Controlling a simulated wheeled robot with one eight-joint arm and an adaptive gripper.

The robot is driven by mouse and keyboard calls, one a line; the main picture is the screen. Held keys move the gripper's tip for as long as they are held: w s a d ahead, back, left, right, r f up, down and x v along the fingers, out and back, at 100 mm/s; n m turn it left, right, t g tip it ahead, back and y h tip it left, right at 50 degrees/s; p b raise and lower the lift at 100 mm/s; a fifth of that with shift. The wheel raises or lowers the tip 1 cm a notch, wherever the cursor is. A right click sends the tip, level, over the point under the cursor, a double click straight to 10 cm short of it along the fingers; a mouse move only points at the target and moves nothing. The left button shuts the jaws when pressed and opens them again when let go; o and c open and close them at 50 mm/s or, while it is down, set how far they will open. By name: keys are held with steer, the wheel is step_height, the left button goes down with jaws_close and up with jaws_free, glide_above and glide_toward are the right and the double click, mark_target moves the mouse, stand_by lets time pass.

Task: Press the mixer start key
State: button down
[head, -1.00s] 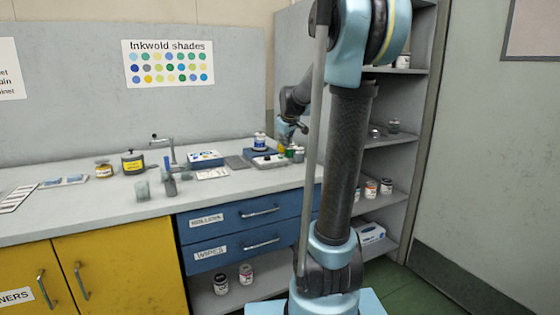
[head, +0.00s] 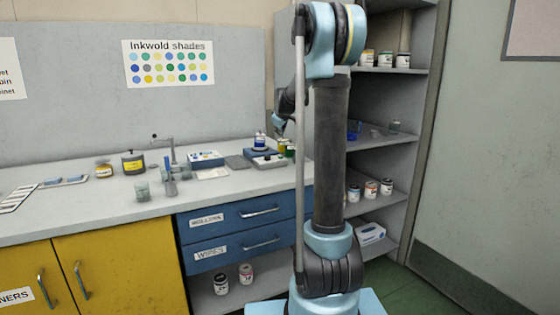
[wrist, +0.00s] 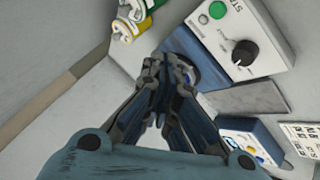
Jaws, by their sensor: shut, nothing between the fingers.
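In the wrist view, a white control box (wrist: 262,72) lies at the upper right, with a round green key (wrist: 217,9) beside lettering that starts "ST", a small pale button and a black knob (wrist: 245,53). In the head view the box (head: 268,161) sits on the counter, beside the blue mixer (head: 259,151) bearing a blue-and-white jar. My gripper (wrist: 162,72) is shut and empty. In the wrist view its fingertips lie left of and below the green key, in front of the blue mixer. In the head view my arm hides the fingers.
Yellow- and green-marked bottles (wrist: 130,20) stand at the upper left of the wrist view. A dark grey pad (wrist: 248,99) and a blue-and-white box (wrist: 250,138) lie to the right. An open shelf unit (head: 385,139) stands behind my arm.

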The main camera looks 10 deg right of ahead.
steer(key=shift+f, duration=4.35)
